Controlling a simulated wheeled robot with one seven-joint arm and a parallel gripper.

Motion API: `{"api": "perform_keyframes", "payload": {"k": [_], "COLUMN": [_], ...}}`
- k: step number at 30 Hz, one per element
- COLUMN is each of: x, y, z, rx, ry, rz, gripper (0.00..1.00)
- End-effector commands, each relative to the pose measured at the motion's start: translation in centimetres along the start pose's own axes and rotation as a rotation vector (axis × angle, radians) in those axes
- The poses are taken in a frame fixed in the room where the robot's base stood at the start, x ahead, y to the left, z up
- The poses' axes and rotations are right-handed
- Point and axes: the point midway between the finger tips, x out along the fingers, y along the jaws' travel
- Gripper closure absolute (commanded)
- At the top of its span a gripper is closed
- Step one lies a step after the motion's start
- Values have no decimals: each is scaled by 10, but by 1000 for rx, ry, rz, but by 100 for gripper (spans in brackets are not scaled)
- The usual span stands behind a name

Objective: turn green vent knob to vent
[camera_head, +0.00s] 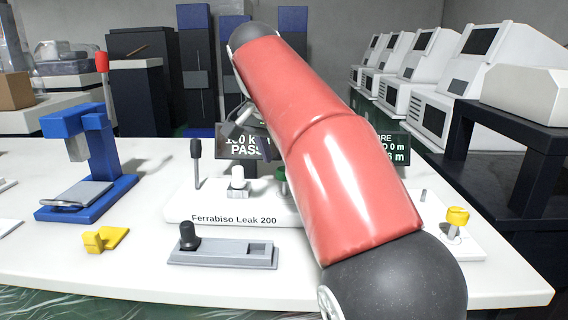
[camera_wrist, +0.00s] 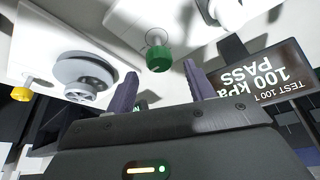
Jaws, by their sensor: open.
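The green vent knob (camera_head: 281,184) stands on the white Ferrabiso Leak 200 tester (camera_head: 235,217), mostly hidden by my red arm in the head view. In the wrist view the green knob (camera_wrist: 159,58) shows whole, just beyond the fingertips and roughly centred between them. My gripper (camera_wrist: 160,84) is open and empty, its two dark fingers apart and not visibly touching the knob. In the head view my gripper (camera_head: 247,141) is partly hidden behind the arm, above the tester. Any vent marking by the knob is not readable.
A white knob (camera_head: 237,178) and a black-topped lever (camera_head: 196,150) stand left of the green knob. A display (camera_wrist: 262,78) reads 100 kPa PASS. A large grey round fitting (camera_wrist: 86,73) is close by. A grey block (camera_head: 222,254) lies in front; a blue press (camera_head: 90,165) stands left.

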Motion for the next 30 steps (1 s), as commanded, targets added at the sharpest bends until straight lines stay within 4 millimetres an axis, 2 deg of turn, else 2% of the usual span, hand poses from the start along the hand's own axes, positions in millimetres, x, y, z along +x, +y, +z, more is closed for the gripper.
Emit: {"api": "perform_keyframes", "payload": {"k": [6, 16, 26, 27, 30], "x": [24, 28, 28, 28, 28], "y": [0, 0, 0, 0, 0], "z": [0, 0, 0, 0, 0], "rx": [0, 0, 0, 0, -2], "ry": [0, 1, 1, 1, 1], "rz": [-1, -2, -1, -1, -2], "gripper": [46, 46, 88, 91, 91]}}
